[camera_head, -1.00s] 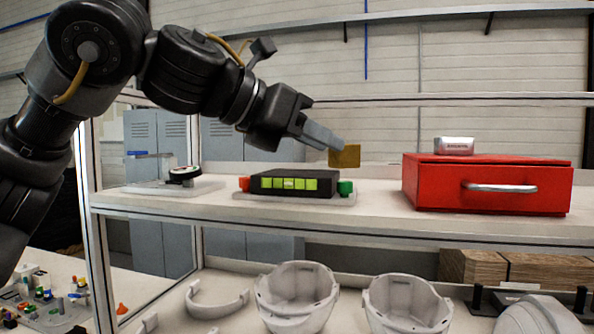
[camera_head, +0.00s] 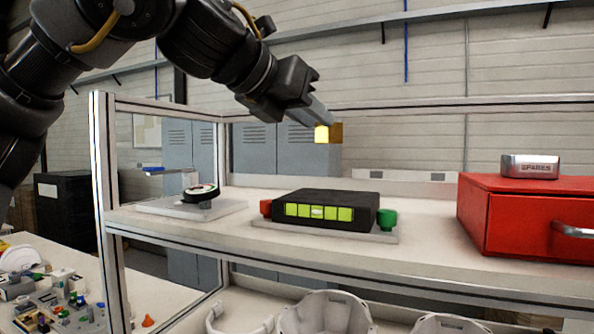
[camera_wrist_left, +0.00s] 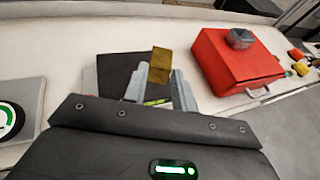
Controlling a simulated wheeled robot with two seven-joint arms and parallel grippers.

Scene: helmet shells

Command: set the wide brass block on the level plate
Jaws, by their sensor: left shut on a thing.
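The wide brass block (camera_head: 336,132) is a small golden block held at the tips of my left gripper (camera_head: 322,122), in the air above the shelf. The left wrist view also shows the brass block (camera_wrist_left: 161,62) between the two grey fingers. The level plate seems to be the black slab (camera_head: 345,200) with a yellow-green segmented strip, a pale mark near the strip's middle. It stands on the shelf below the block, with a clear gap between them. In the left wrist view the black slab (camera_wrist_left: 115,70) is partly hidden behind the fingers. My right gripper is not in view.
A red knob (camera_head: 266,207) and a green knob (camera_head: 387,219) flank the slab. A round dial (camera_head: 200,193) on a pale base stands left. A red box (camera_head: 490,215) with a grey spares case (camera_head: 530,166) stands right. A metal post (camera_head: 107,200) edges the shelf.

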